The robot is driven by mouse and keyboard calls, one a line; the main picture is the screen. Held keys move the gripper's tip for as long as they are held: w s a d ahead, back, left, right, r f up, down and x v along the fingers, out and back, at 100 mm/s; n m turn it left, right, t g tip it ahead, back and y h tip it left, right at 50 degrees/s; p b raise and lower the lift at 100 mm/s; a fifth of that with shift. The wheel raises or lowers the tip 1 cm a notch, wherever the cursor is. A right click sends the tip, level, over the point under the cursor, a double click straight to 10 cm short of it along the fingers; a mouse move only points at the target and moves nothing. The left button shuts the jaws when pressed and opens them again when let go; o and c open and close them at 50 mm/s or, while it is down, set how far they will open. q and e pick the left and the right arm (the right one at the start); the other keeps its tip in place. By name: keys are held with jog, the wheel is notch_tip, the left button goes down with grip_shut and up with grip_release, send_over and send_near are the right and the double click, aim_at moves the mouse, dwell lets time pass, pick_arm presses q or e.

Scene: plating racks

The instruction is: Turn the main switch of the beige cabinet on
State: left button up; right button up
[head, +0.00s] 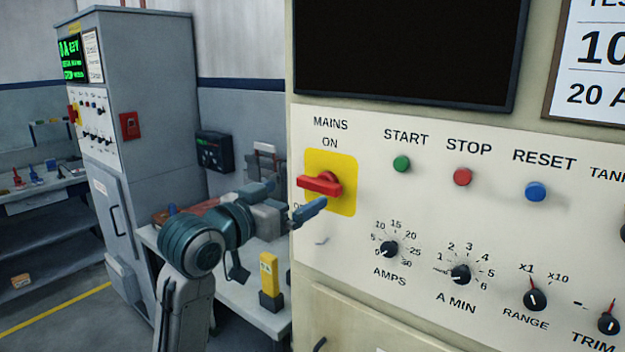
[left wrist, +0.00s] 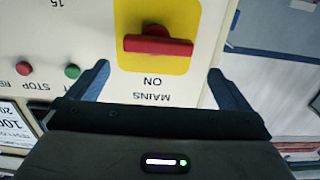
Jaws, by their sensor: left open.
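The main switch is a red handle (head: 320,184) on a yellow plate (head: 344,170), on the front panel of the beige cabinet (head: 450,215). The handle lies about level, with "MAINS" and "ON" printed above the plate. A label at its lower left is mostly hidden. My left gripper (head: 286,200) is open and empty, just left of and below the switch in the head view. In the left wrist view, the handle (left wrist: 158,46) shows upside down between and beyond the spread fingers (left wrist: 159,72), apart from both. My right gripper is out of view.
Green (head: 402,163), red (head: 462,177) and blue (head: 536,191) buttons sit right of the switch, with several knobs below. A bench (head: 235,300) with a yellow block (head: 269,275) stands under my left arm. A grey cabinet (head: 160,120) stands behind at left.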

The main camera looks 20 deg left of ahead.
aim_at(315, 185)
pick_arm(q)
jog(key=p+x, duration=0.2)
jog(key=x, duration=0.4)
jog(key=shift+d+r, duration=0.1)
jog(key=shift+d, duration=0.1)
jog(key=shift+w, duration=0.5)
jog(key=shift+d, duration=0.1)
jog(key=c, duration=0.7)
